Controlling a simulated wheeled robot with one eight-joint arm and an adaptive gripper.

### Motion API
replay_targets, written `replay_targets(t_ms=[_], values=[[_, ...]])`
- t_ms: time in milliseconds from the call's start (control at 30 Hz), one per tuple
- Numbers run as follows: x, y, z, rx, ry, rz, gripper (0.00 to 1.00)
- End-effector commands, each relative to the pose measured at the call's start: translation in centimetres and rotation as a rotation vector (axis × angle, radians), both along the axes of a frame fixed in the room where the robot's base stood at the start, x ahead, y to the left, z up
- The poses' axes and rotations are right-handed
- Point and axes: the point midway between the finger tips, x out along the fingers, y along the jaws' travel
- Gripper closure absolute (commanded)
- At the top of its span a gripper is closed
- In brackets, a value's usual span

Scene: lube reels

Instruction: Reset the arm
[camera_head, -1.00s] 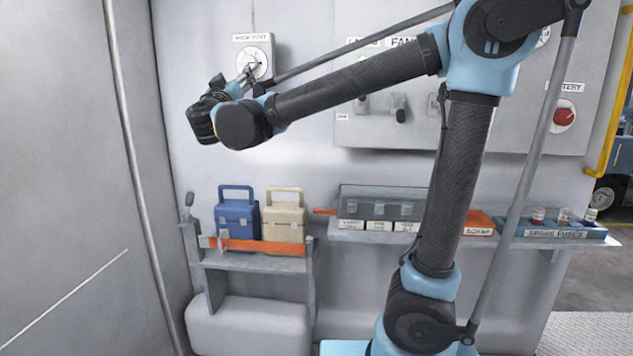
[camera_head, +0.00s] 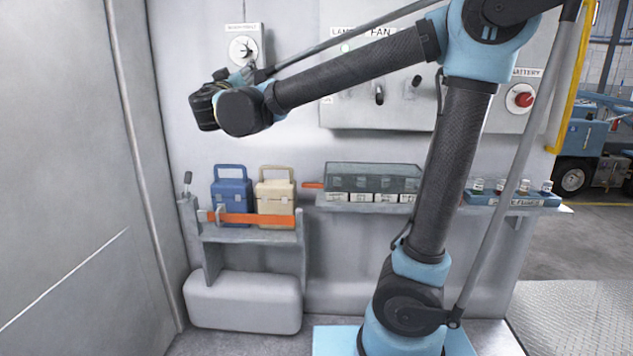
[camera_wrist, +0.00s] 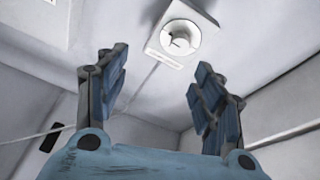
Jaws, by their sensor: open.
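My arm stands in front of the wall, bent at the elbow, with its forearm reaching to the left in the head view. My gripper (camera_wrist: 160,85) is open in the wrist view, with its two blue-padded fingers spread and nothing between them. In the head view my gripper (camera_head: 245,75) is small and partly hidden behind the wrist. A white panel with a round dial (camera_head: 243,49) is on the wall just behind it. The dial also shows beyond the fingertips in the wrist view (camera_wrist: 181,38), apart from them.
A shelf holds a blue box (camera_head: 232,193) and a cream box (camera_head: 275,197) behind an orange bar (camera_head: 250,219). A clear-lidded bin (camera_head: 370,178) and a fuse tray (camera_head: 520,198) stand on the wall shelf. A switch panel with a red knob (camera_head: 519,99) hangs above.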

Motion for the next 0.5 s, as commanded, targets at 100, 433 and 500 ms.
replay_targets(t_ms=[100, 433, 500], values=[[0.7, -2.5, -1.0, -0.015, 0.045, -0.044, 0.38], [3.7, -13.7, -6.6, -0.069, 0.272, -0.231, 0.38], [4.1, -17.3, -8.7, -0.083, 0.351, -0.284, 0.38]])
